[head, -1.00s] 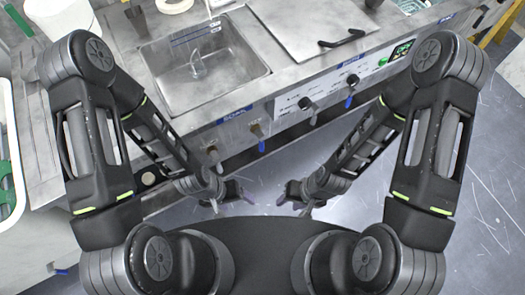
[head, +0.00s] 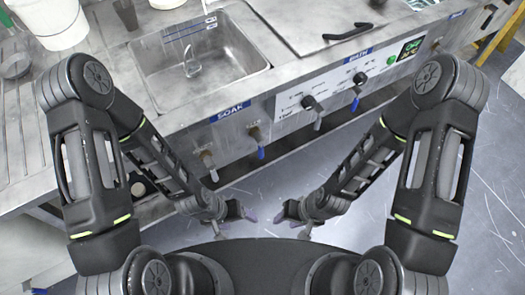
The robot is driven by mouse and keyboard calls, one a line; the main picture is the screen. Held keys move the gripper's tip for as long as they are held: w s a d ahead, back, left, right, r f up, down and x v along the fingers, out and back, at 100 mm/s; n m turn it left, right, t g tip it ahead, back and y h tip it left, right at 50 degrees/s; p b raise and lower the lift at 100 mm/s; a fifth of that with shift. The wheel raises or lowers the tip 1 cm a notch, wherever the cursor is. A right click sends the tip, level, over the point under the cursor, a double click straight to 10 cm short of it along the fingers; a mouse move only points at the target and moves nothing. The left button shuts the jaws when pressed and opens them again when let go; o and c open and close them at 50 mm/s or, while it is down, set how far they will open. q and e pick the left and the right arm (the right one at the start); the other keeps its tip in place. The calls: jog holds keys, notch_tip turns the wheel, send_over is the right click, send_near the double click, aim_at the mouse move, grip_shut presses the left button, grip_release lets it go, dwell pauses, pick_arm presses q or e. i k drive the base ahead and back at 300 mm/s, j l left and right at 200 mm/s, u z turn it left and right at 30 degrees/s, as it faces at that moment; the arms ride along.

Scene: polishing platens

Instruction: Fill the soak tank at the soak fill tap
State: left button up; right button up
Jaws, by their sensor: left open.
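The soak tank (head: 168,88) is a square steel sink set in the counter, with a clear curved object standing in its basin. A blue SOAK label (head: 230,112) is on the counter front below it. Under the label are two taps, one with a grey lever (head: 210,165) and one with a blue lever (head: 260,146). I cannot tell whether the tank holds water. My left gripper (head: 240,219) is open and empty, in front of the counter below the taps. My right gripper (head: 292,221) is to its right, apart from everything; its fingers seem spread and empty.
A flat lid with a black handle (head: 348,31) covers the counter there. A white bucket (head: 55,22) stands at the back left. Floor is free at right.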

aim_at(261, 149)
jog(key=k+l+z, duration=0.3)
jog(key=l+z, duration=0.25)
jog(key=k+l+z, duration=0.3)
jog(key=i+l, duration=0.05)
jog(key=i, duration=0.05)
